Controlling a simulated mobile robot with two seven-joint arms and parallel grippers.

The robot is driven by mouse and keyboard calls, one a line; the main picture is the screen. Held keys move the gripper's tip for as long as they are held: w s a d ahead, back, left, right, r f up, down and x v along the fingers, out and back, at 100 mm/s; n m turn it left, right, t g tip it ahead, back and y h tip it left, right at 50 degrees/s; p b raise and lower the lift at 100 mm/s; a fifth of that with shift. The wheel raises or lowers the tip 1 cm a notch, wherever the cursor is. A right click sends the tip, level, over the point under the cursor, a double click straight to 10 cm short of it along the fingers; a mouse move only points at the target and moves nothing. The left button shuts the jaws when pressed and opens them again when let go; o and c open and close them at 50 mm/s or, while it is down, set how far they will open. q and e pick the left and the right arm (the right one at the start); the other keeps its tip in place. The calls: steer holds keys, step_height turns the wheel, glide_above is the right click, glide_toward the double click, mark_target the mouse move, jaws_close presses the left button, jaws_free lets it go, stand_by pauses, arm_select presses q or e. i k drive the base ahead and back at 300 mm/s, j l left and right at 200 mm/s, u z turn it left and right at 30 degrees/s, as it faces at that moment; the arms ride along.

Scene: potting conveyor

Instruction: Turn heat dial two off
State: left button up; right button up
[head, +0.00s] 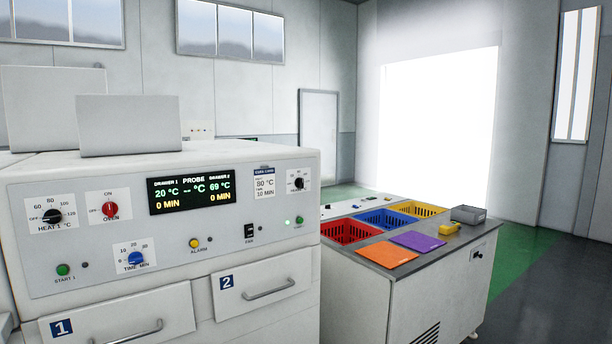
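A white oven-like cabinet stands at the left with a control panel (100,255). A black dial (298,184) sits at the panel's upper right, on a small white plate; it appears to be heat dial two, but its marks and pointer are too small to read. The dial labelled HEAT 1 (52,216) is at the panel's left. The display (190,191) reads drawer 1 at 20 °C, drawer 2 at 69 °C, and 0 MIN under both. Neither of my grippers is in view.
Nearby controls are a red oven knob (110,209), blue timer knob (136,258), yellow alarm button (194,243) and black fan switch (249,231). Drawer 2 (265,285) is shut. A cart (400,295) with coloured baskets stands close at the right; green-and-grey floor is clear beyond.

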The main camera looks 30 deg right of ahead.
mark_target(300, 182)
steer(key=i+l, duration=0.1)
steer(key=l, duration=0.3)
steer(key=i+l+z, duration=0.1)
steer(key=l, duration=0.3)
steer(key=i+l, duration=0.15)
steer(key=l, duration=0.3)
steer(key=i+l, duration=0.1)
steer(key=l, duration=0.3)
steer(key=z, duration=0.05)
